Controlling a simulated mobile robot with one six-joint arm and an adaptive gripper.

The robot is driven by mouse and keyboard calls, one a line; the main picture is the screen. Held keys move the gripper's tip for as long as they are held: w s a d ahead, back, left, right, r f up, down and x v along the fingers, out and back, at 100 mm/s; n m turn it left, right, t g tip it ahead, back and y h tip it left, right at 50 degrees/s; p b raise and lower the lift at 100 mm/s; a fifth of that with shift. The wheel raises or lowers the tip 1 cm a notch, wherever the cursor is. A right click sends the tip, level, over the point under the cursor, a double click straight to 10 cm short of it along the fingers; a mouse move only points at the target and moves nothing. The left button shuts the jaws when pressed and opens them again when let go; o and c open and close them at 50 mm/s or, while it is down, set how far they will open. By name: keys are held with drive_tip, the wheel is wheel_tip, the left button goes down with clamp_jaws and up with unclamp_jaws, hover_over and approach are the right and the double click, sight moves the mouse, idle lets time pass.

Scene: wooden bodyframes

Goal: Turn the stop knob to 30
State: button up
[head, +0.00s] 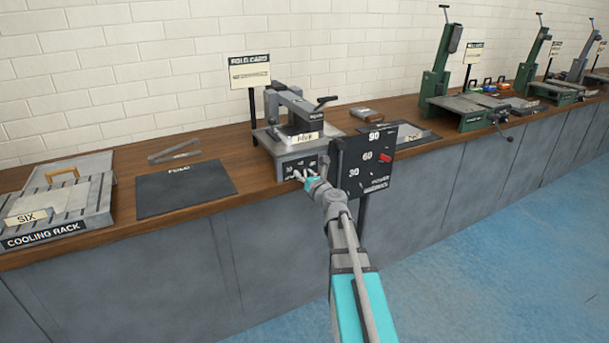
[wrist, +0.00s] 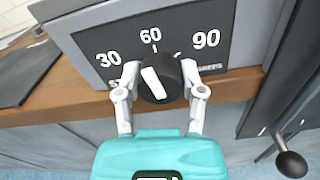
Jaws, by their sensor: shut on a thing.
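The stop knob (wrist: 172,75) is a round black knob with a white pointer bar, on a dark dial plate (wrist: 92,42) marked 30, 60 and 90. In the wrist view the pointer leans up and left, between 60 and 30 and nearer 60. My gripper (wrist: 160,84) is shut on the knob, one finger on its left side and one on its right. In the head view my gripper (head: 307,178) is at the front of the grey bending machine (head: 285,146); the knob there is too small and covered to read.
A black ball-ended lever (wrist: 291,164) is at the wrist view's lower right. A dark FOLD mat (head: 185,188) and cooling rack (head: 60,200) lie left on the bench.

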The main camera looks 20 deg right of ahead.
drive_tip(key=shift+n, duration=3)
drive_tip(key=o, duration=1.1)
drive_tip(key=shift+o, duration=0.2)
drive_tip(key=shift+s, duration=0.1)
drive_tip(key=s, duration=1.1)
drive_tip(key=shift+s+d, duration=0.15)
drive_tip(key=shift+s, duration=0.2)
